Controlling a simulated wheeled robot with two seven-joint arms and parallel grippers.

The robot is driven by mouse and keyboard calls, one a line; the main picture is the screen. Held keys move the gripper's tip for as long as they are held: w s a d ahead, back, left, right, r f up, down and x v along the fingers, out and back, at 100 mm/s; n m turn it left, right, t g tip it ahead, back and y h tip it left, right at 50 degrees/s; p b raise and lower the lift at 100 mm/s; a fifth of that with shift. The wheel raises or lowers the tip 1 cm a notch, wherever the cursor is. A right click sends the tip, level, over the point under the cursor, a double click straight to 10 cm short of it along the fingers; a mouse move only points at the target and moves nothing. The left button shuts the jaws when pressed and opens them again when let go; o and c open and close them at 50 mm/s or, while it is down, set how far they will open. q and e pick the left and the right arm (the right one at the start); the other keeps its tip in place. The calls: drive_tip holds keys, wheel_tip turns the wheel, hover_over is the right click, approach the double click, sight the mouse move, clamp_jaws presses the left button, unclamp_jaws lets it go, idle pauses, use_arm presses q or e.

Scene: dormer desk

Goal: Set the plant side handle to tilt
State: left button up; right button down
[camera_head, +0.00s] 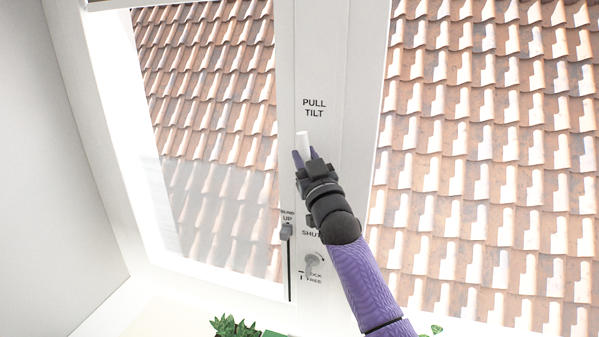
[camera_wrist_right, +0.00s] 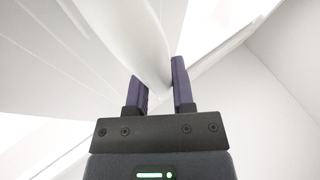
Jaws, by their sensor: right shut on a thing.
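A white window handle (camera_head: 302,141) stands upright on the white frame post, just below the printed words PULL and TILT (camera_head: 314,107). My right gripper (camera_head: 304,156) is shut on this handle, and its dark body hides the handle's lower part. In the right wrist view the pale handle (camera_wrist_right: 138,38) runs between the two purple fingers of my right gripper (camera_wrist_right: 160,84). The word SHUT (camera_head: 311,233) shows lower on the post, partly covered by my arm. My left gripper is not in view.
A grey blind slider (camera_head: 286,231) sits in a slot left of my arm. A small grey knob (camera_head: 310,262) with LOCK and FREE marks is below. Green plant leaves (camera_head: 234,326) show at the bottom edge. Tiled roofs lie beyond the glass on both sides.

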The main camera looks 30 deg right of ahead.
drive_tip(key=shift+s+d+m+t+h+b, duration=0.15)
drive_tip(key=shift+s+d+m+h+b, duration=0.1)
drive_tip(key=shift+m+h+b, duration=0.35)
drive_tip(key=shift+s+d+m+t+h+b, duration=0.15)
drive_tip(key=shift+s+m+h+b, duration=0.2)
drive_tip(key=shift+m, duration=0.35)
drive_tip(key=shift+w, duration=0.1)
drive_tip(key=shift+c, duration=2.3)
unclamp_jaws()
drive_tip(key=b+v, duration=0.2)
drive_tip(key=v, duration=0.8)
